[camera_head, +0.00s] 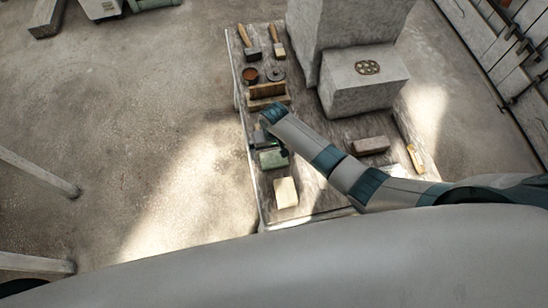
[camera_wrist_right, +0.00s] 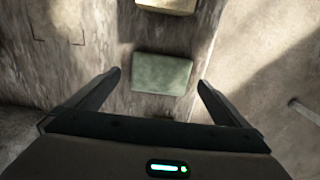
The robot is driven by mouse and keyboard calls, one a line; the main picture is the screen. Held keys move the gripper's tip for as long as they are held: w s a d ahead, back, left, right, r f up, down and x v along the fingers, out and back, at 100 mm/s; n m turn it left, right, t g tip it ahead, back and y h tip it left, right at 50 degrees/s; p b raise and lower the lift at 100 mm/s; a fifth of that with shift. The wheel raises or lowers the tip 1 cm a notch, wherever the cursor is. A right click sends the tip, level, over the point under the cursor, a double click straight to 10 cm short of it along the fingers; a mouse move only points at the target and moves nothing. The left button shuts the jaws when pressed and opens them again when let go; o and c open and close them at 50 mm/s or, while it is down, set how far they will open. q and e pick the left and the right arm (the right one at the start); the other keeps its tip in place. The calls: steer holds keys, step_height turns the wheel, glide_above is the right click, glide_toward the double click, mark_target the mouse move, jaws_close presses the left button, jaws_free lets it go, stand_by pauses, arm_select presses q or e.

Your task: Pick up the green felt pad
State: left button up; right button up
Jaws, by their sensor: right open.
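The green felt pad (camera_head: 272,159) is a small rectangular block lying on the wooden table (camera_head: 241,108) near its left edge. In the right wrist view the pad (camera_wrist_right: 162,74) lies ahead, between and beyond the fingertips. My right gripper (camera_wrist_right: 160,78) is open and empty, with one finger to each side of the pad's line and not touching it as far as I can tell. In the head view the right gripper (camera_head: 270,150) is partly hidden by its own wrist, just over the pad. My left gripper is not in view.
A cream block (camera_head: 286,192) lies just in front of the pad. Large stone blocks (camera_head: 362,82) stand at the right. A brown brick (camera_head: 370,145) lies beside my arm.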

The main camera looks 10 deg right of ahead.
steer(key=shift+f, duration=0.95)
steer(key=c, duration=1.1)
